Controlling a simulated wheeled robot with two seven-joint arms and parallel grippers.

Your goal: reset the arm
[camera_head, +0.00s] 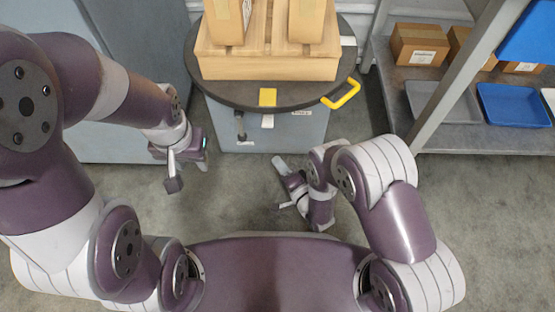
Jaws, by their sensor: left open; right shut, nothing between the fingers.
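My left arm comes in from the left and reaches forward. My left gripper (176,178) is open and empty, hanging over the floor in front of the grey cabinet, left of the hopper. My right arm is folded close to my body at the right. My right gripper (280,185) is shut and empty, low over the floor in front of the hopper. Neither gripper touches anything that I can see.
The hopper's round dark lid (225,92) carries a wooden crate (265,67) and has a yellow handle (342,94). A grey cabinet (140,150) stands at the left. A shelf (440,135) at the right holds cartons (419,45) and a blue tray (513,105). The floor between is clear.

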